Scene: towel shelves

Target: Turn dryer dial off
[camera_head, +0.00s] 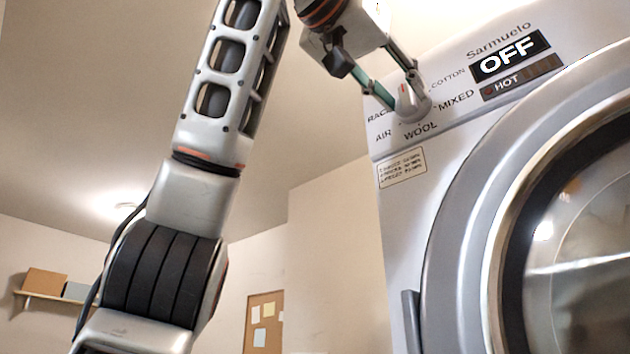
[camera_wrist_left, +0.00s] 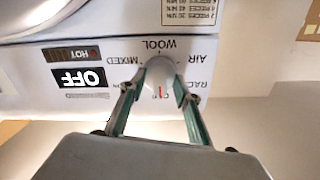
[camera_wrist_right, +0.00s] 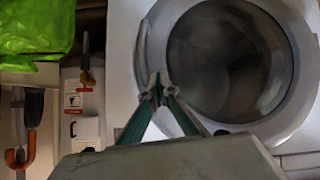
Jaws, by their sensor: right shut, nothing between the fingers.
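The dryer dial (camera_head: 407,104) is a grey knob with a red mark on the upper left of the dryer's front panel. The mark points up, and the display (camera_head: 510,54) reads OFF. My left gripper (camera_head: 404,94) has its fingers apart, one on each side of the dial. In the left wrist view the dial (camera_wrist_left: 159,76) sits between the fingertips; whether both touch it is hard to tell. My right gripper (camera_wrist_right: 159,92) is shut and empty in front of the dryer's round door (camera_wrist_right: 288,100); it is not in the head view.
The large round door ring (camera_head: 445,235) fills the right of the head view. A door handle (camera_head: 411,318) stands out at its left. In the right wrist view, a green bag (camera_wrist_right: 35,27) and tools lie at the left. A wall shelf (camera_head: 45,297) is far back.

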